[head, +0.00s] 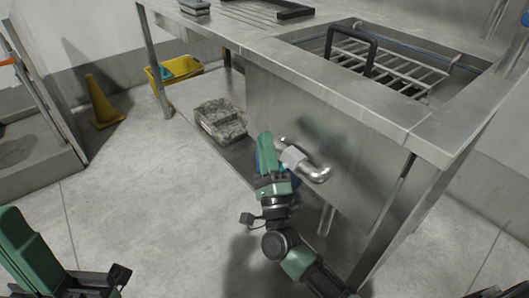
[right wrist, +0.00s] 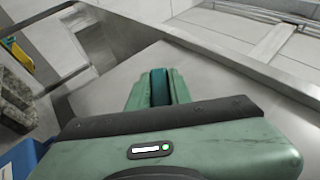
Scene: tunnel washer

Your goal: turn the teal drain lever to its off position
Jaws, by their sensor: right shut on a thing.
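My right gripper (head: 266,140) is at the drain pipe (head: 312,170) under the steel sink table. In the right wrist view its green fingers (right wrist: 158,88) are shut on the teal drain lever (right wrist: 158,85), which shows as a narrow dark teal strip between them. In the head view the lever is hidden by the gripper, so its angle is hard to tell. The pipe is bent metal with a pale valve body (head: 291,158) beside the fingers. My left gripper (head: 32,248) is at the lower left, partly cut off and away from the pipe.
The steel sink table (head: 330,78) overhangs the pipe, with a rack in its basin. A blue object (head: 261,163) is partly hidden behind my right gripper. A grey stone-like block (head: 220,120), yellow tub (head: 172,76) and yellow cone (head: 103,102) stand farther back. The left floor is clear.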

